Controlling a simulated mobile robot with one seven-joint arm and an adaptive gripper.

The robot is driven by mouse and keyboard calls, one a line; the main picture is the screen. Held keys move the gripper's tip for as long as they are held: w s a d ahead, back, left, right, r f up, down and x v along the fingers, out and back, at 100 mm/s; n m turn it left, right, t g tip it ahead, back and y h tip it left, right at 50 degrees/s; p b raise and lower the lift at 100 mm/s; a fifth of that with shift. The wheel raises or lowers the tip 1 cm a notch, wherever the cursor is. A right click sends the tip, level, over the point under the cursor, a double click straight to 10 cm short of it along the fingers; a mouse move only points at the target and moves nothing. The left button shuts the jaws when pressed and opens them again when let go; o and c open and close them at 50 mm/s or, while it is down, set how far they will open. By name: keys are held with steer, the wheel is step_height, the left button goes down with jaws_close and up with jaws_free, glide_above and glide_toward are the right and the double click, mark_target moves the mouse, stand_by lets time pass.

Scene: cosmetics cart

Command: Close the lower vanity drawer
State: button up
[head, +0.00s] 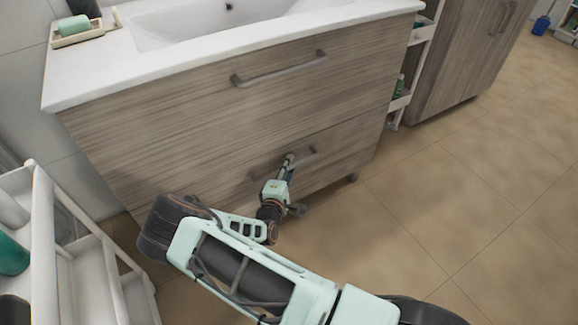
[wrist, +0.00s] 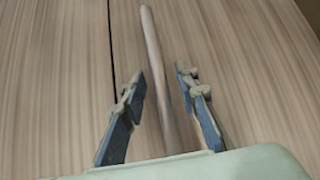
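The lower vanity drawer (head: 345,148) has a wood-grain front with a grey bar handle (head: 308,155). In the head view its front looks close to flush with the drawer above; I cannot tell whether a small gap stands open. My gripper (head: 287,165) is at the middle of this handle, and my arm hides part of the drawer front's lower left. In the wrist view the handle (wrist: 152,45) runs lengthwise between the two fingers of my gripper (wrist: 160,78). The fingers are apart, with space on both sides of the bar. I see no clear contact.
The upper drawer (head: 170,125) with its own handle (head: 280,72) is above, under the white sink top (head: 100,85). A white cart (head: 45,220) stands at the left. A narrow shelf (head: 399,102) and a cabinet (head: 455,60) stand at the right. The tiled floor (head: 450,200) is clear.

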steer(key=v, duration=1.1)
steer(key=shift+s, duration=0.3)
steer(key=shift+a, duration=0.15)
